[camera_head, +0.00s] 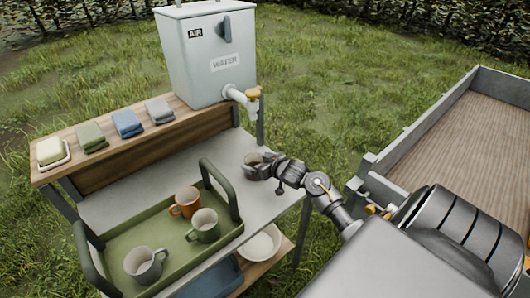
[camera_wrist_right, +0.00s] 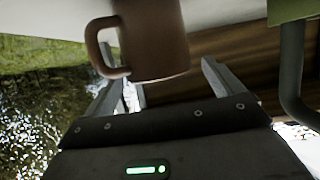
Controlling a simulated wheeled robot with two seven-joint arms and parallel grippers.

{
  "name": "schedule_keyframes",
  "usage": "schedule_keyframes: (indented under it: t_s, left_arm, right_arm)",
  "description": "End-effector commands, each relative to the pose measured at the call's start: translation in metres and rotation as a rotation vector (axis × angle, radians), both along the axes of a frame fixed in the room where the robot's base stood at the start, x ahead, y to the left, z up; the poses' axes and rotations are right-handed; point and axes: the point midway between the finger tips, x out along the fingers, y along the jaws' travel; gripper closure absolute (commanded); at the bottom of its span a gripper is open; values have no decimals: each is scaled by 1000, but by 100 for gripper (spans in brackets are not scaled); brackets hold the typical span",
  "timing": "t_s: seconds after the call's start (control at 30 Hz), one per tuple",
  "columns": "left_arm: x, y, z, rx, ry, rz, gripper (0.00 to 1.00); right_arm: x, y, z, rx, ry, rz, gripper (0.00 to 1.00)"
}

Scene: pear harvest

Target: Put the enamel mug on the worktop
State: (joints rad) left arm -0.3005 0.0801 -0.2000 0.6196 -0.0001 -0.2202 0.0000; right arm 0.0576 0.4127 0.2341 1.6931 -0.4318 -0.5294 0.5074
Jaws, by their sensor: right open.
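A mug (camera_head: 253,160) is at the right end of the pale grey worktop (camera_head: 150,182), beside the right gripper. In the right wrist view the same mug (camera_wrist_right: 153,40) looks brownish in shade, with its handle on the left. My right gripper (camera_head: 265,167) is open, its jaws close to the mug; contact is hard to judge. In the right wrist view the fingers (camera_wrist_right: 162,82) stand apart on either side of the mug's near end. An orange mug (camera_head: 186,202), a green mug (camera_head: 204,226) and a grey mug (camera_head: 145,264) stand in the green tray. My left gripper is not in view.
The green tray (camera_head: 165,231) with tall handles fills the front of the worktop. A water tank (camera_head: 208,60) and folded cloths (camera_head: 126,123) stand on the raised wooden shelf (camera_head: 190,115). A white bowl (camera_head: 262,243) sits below. A wooden-floored trailer (camera_head: 415,130) is at right.

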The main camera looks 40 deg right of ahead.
Motion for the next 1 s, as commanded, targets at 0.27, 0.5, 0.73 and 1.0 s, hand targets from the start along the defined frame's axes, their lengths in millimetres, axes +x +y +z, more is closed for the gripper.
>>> schedule_keyframes:
  t_s: [0.27, 0.5, 0.73, 1.0]
  left_arm:
    - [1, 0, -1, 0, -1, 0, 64]
    - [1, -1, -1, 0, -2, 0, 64]
    - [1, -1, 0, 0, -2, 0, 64]
    - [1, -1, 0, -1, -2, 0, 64]
  right_arm:
    - [-50, 0, 18, -4, 3, 1, 7]
    - [-91, 2, 36, -3, 2, 1, 7]
    - [-108, 2, 44, -1, 2, 1, 7]
    - [-110, 2, 45, 0, 1, 1, 7]
